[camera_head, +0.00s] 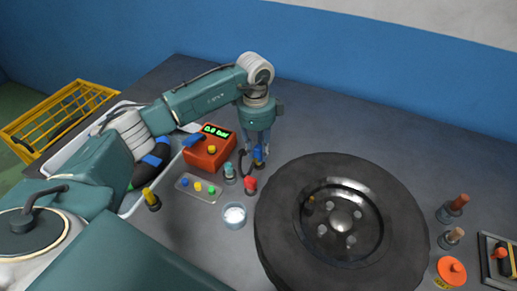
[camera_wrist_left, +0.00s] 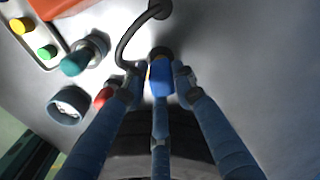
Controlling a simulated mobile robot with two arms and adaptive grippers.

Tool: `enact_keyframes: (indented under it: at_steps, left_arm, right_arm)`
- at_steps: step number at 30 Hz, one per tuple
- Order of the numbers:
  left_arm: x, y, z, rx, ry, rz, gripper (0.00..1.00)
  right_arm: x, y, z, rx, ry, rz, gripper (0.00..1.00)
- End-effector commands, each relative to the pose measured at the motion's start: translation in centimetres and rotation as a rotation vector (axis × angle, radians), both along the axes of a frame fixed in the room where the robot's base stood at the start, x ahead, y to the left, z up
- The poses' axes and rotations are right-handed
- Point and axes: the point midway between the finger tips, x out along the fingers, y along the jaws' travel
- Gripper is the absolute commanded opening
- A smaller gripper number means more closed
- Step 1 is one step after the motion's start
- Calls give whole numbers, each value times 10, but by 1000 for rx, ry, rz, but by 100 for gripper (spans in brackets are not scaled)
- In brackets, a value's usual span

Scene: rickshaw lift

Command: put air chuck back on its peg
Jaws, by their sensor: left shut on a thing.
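My left gripper (camera_head: 257,152) points down over the bench, behind and left of the tyre. It is shut on a small blue piece, apparently the air chuck (camera_wrist_left: 160,80), which sits between the fingertips in the left wrist view. A dark curved hose (camera_wrist_left: 124,45) runs beside the gripper to a dark round fitting (camera_wrist_left: 158,10) on the bench. A teal-topped post (camera_head: 229,172) and a red-topped post (camera_head: 250,185) stand close by. I cannot tell which post is the chuck's peg. My right gripper is out of view.
A red gauge box (camera_head: 209,153) reading 0.0 bar stands left of the gripper, with a tray of coloured caps (camera_head: 198,188) in front. A clear cup (camera_head: 234,215) is near the tyre (camera_head: 275,215). More posts (camera_head: 452,208) stand at right. The bench behind the tyre is clear.

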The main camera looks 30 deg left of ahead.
Motion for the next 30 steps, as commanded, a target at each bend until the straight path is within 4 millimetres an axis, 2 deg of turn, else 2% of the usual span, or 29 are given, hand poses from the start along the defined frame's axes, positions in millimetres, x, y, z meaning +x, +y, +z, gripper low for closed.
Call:
enact_keyframes:
  at_steps: [21,22,25,30]
  left_arm:
    - [0,0,-8,0,0,0,0]
    - [0,0,-8,0,0,0,28]
    - [0,0,-8,0,0,0,48]
    - [0,0,-8,0,0,0,48]
  right_arm:
    - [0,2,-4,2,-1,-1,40]
    - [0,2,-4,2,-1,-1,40]
    - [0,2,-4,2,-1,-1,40]
    - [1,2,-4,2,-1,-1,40]
